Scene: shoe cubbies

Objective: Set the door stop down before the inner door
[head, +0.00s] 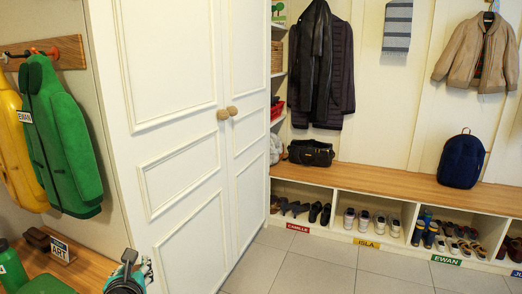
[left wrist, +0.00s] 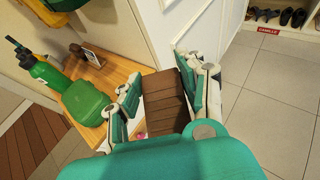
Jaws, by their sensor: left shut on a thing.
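My left gripper (left wrist: 156,82) is shut on a brown ribbed block, the door stop (left wrist: 165,104), which sits between its fingers in the left wrist view. In the head view the left gripper (head: 130,262) is at the bottom edge, in front of the white panelled doors, and the door stop cannot be made out there. Two tall white door leaves (head: 175,150) with round wooden knobs stand shut side by side. I cannot tell which one is called the inner door. My right gripper is not in view.
Grey floor tiles (head: 310,272) are clear before the shoe cubbies (head: 335,205) at right.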

